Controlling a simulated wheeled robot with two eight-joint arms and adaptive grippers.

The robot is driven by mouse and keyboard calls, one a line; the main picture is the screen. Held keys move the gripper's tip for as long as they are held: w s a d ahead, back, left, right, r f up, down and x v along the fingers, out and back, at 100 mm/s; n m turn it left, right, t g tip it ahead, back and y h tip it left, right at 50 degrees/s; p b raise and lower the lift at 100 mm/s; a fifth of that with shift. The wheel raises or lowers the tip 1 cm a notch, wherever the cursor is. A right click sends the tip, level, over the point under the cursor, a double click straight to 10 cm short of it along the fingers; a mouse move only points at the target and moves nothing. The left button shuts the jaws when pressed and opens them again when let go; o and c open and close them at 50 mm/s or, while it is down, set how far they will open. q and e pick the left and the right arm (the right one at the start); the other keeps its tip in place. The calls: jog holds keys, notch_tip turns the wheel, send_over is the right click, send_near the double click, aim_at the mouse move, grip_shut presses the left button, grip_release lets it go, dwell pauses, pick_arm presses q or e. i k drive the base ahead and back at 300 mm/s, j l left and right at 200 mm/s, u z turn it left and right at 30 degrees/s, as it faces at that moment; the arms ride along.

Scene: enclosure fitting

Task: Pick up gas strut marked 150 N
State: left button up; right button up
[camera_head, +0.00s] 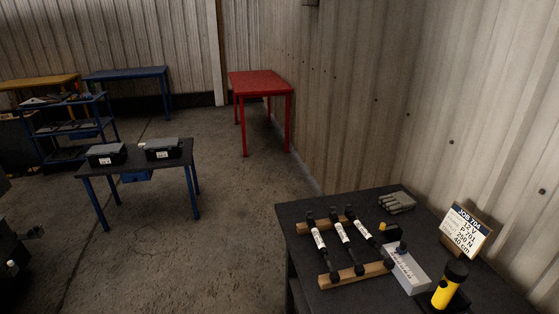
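Three gas struts lie side by side across two wooden rails on the dark table at the lower right: a left strut (318,238), a middle strut (343,233) and a right strut (363,232). Each has black ends and a white label on its body. The label print is too small to read, so I cannot tell which one is marked 150 N. The rear rail (305,228) and front rail (346,279) support their ends.
The dark table (300,288) also holds a grey-white box (408,270), a yellow flashlight (447,288), grey cylinders (397,202) and a job card (466,229) seemingly reading 250 N. A low table (128,169) carries two black cases. Open floor (225,235) lies between.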

aim_at(334, 278)
jog(key=j+z, duration=0.2)
jog(key=z, duration=0.15)
jog(key=j+z, duration=0.35)
jog(key=i+j, duration=0.15)
jog(key=i, duration=0.15)
jog(key=i+j, duration=0.2)
jog(key=i+j+z, duration=0.15)
jog(key=z, duration=0.3)
jog(key=i+j+z, duration=0.3)
jog(key=z, duration=0.15)
jog(key=i+j+z, duration=0.15)
jog(key=j+z, duration=0.15)
jog(key=z, duration=0.15)
